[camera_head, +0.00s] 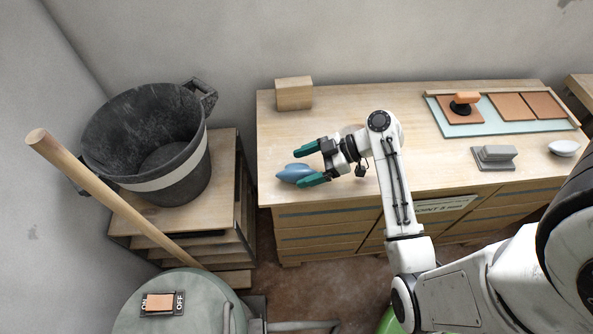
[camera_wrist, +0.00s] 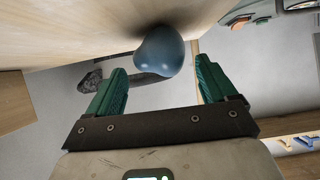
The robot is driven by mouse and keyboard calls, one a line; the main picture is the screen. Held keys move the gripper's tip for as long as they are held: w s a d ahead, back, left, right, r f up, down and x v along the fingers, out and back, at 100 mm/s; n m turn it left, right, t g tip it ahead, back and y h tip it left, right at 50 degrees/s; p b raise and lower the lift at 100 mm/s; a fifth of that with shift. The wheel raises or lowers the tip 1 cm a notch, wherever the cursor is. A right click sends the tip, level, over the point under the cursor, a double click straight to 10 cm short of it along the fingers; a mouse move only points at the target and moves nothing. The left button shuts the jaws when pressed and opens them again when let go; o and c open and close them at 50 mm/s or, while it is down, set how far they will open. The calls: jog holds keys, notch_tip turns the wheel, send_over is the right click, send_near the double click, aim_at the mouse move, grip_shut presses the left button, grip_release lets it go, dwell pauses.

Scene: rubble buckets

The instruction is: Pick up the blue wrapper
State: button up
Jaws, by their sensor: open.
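The blue wrapper (camera_head: 294,173) is a smooth, rounded blue lump lying near the front left edge of the wooden cabinet top. My gripper (camera_head: 308,165) is open, its two green fingers reaching left toward the wrapper. In the head view the near finger's tip overlaps the wrapper's right side. In the wrist view the wrapper (camera_wrist: 160,52) shows just ahead of and between the tips of my gripper (camera_wrist: 162,75). Nothing is held. I cannot tell whether a finger touches the wrapper.
A wooden block (camera_head: 293,94) stands at the cabinet's back left. A dark bucket (camera_head: 165,180) with a pale band sits on a wooden stand at left, with a pole (camera_head: 110,198) leaning before it. Tiles, a grey block (camera_head: 494,155) and a white oval (camera_head: 563,148) lie at right.

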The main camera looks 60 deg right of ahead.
jog(key=shift+x, duration=1.3)
jog(key=shift+c, duration=0.3)
jog(key=c, duration=1.1)
